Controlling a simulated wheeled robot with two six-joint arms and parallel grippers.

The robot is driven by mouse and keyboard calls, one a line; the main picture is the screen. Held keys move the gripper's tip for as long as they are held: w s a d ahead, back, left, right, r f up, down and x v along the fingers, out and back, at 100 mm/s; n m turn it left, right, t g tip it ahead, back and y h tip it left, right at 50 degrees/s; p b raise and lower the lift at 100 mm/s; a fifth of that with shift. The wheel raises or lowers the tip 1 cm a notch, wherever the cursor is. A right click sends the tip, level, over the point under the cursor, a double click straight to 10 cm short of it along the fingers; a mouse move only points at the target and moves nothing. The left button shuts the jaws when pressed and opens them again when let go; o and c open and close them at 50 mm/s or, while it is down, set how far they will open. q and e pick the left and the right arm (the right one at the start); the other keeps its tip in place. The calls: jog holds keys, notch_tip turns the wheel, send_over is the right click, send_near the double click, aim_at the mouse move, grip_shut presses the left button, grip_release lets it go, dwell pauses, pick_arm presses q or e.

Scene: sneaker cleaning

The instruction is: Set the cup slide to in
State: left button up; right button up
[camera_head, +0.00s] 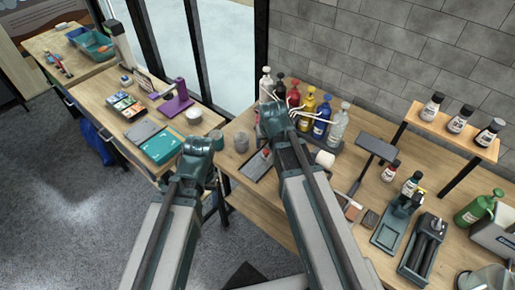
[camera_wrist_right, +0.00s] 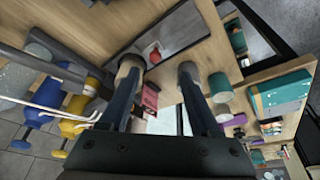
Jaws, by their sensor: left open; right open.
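I cannot tell for sure which part is the cup slide. A dark flat tray (camera_head: 254,171) with a small red-labelled item on it lies on the right-hand table, and it also shows in the right wrist view (camera_wrist_right: 190,28). A pale cup (camera_head: 325,159) lies to its right, beside the arm. My right gripper (camera_head: 272,112) is over the table near the bottle row; its two fingers (camera_wrist_right: 160,75) are spread apart, with nothing seen held. My left gripper (camera_head: 198,146) is in front of the gap between the tables, seen from behind, with its fingertips hidden.
Several coloured bottles (camera_head: 307,107) stand behind my right gripper. A teal box (camera_head: 160,147) and a purple stand (camera_head: 178,99) are on the left table. A raised shelf (camera_head: 450,127) holds small bottles.

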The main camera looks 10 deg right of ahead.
aim_at(266, 151)
jog(key=shift+w+d+r+t, duration=0.25)
jog(key=shift+w+d, duration=0.3)
jog(key=shift+w, duration=0.3)
jog(key=shift+f, duration=0.1)
jog(key=b+x, duration=1.2)
jog(key=x, duration=0.1)
jog(key=shift+d+f+b, duration=0.1)
jog(key=shift+f+b, duration=0.3)
jog(key=shift+r, duration=0.1)
jog(key=shift+c, duration=0.2)
grip_shut()
